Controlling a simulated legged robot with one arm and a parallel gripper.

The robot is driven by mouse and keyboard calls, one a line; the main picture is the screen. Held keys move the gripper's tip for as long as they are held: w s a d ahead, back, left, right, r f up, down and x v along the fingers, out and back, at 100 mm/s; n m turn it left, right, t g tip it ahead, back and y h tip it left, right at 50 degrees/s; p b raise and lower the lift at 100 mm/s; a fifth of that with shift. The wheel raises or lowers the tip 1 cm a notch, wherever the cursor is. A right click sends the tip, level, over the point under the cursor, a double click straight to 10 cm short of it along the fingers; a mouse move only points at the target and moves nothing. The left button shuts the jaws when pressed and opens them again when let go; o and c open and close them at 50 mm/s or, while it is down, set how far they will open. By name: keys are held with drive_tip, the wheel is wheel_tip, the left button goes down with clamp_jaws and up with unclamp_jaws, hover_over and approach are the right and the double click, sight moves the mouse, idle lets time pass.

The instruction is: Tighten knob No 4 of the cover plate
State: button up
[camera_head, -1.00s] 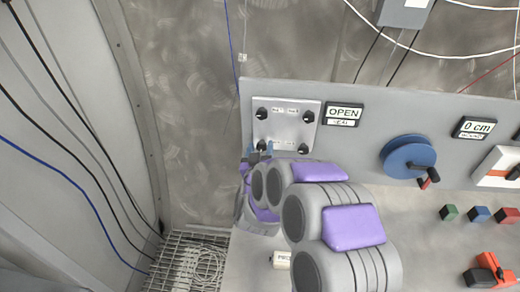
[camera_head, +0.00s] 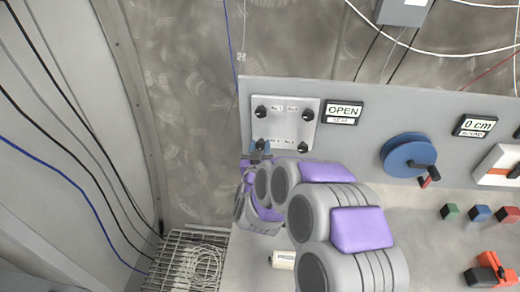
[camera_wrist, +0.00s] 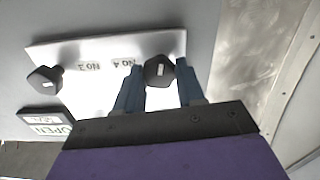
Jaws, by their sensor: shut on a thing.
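The cover plate (camera_head: 286,122) is a pale square on the grey panel, with a dark knob near each corner. Knob No 4 (camera_wrist: 158,70), with a white mark on its face, is at the plate's lower left in the head view. Its label (camera_wrist: 125,63) is upside down in the wrist view. My gripper (camera_wrist: 160,84) is shut on this knob, with one blue finger on each side. In the head view my gripper (camera_head: 259,149) partly hides the knob. Knob No 3 (camera_wrist: 45,79) stands free at lower right in the head view (camera_head: 303,147).
A sign reading OPEN (camera_head: 343,111) is right of the plate. A blue wheel with a handle (camera_head: 406,155) and a 0 cm display (camera_head: 475,127) are farther right. A metal grating (camera_head: 180,262) is at lower left.

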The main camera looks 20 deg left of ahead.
drive_tip(key=m+b, duration=0.2)
drive_tip(key=m, duration=0.1)
drive_tip(key=shift+f+m, duration=0.2)
drive_tip(key=shift+m, duration=0.1)
drive_tip(key=m+b, duration=0.2)
drive_tip(key=m, duration=0.1)
drive_tip(key=shift+m, duration=0.3)
drive_tip(key=m+b, duration=0.3)
drive_tip(key=m, duration=0.1)
drive_tip(key=shift+d, duration=0.1)
drive_tip(key=shift+f+m+b, duration=0.1)
drive_tip(key=shift+m+b, duration=0.75)
drive_tip(key=shift+m, duration=0.65)
drive_tip(key=o, duration=1)
drive_tip(key=shift+d, duration=0.15)
drive_tip(key=shift+o, duration=0.2)
